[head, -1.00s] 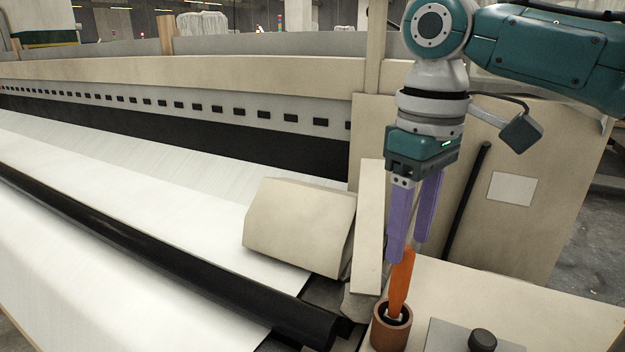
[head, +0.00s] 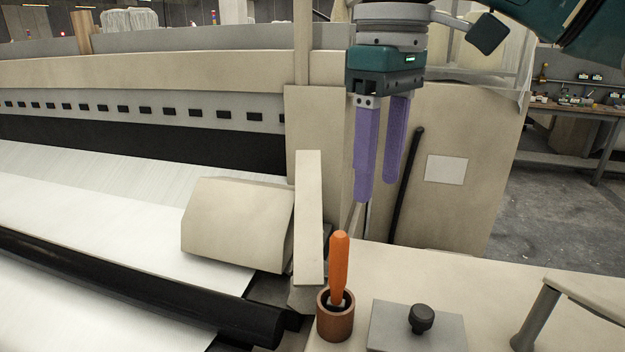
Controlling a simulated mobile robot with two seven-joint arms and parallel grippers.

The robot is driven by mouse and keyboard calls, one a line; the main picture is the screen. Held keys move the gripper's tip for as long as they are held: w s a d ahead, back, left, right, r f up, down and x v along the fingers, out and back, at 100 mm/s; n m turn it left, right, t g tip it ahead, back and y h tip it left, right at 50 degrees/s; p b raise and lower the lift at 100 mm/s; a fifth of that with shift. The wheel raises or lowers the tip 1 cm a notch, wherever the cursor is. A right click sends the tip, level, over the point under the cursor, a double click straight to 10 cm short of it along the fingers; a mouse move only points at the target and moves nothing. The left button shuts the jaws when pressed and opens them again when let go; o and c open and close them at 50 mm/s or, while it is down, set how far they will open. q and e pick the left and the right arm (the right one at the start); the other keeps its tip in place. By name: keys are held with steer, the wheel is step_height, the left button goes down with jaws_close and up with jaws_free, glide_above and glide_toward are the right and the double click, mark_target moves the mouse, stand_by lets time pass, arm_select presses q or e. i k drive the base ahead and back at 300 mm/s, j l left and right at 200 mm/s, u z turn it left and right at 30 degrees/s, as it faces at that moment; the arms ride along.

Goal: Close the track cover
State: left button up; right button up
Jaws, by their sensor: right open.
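A beige box-like cover piece (head: 238,226) sits tilted over the right end of the white cloth in the head view. A narrow beige upright panel (head: 309,215) stands just right of it. I cannot tell for certain which of these is the track cover. My right gripper (head: 375,192) points down with two purple fingers apart and nothing between them. It is right of the narrow panel and above the orange handle, apart from that handle in the picture. My left gripper is not in view.
An orange-handled tool (head: 339,268) stands upright in a brown cup (head: 336,318). Right of it is a grey plate (head: 400,332) with a black knob (head: 421,318). A black roller (head: 130,285) runs along the cloth. A black rod (head: 406,187) leans by the beige end housing (head: 465,130).

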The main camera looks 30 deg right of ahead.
mark_target(393, 326)
steer(key=z, duration=1.4)
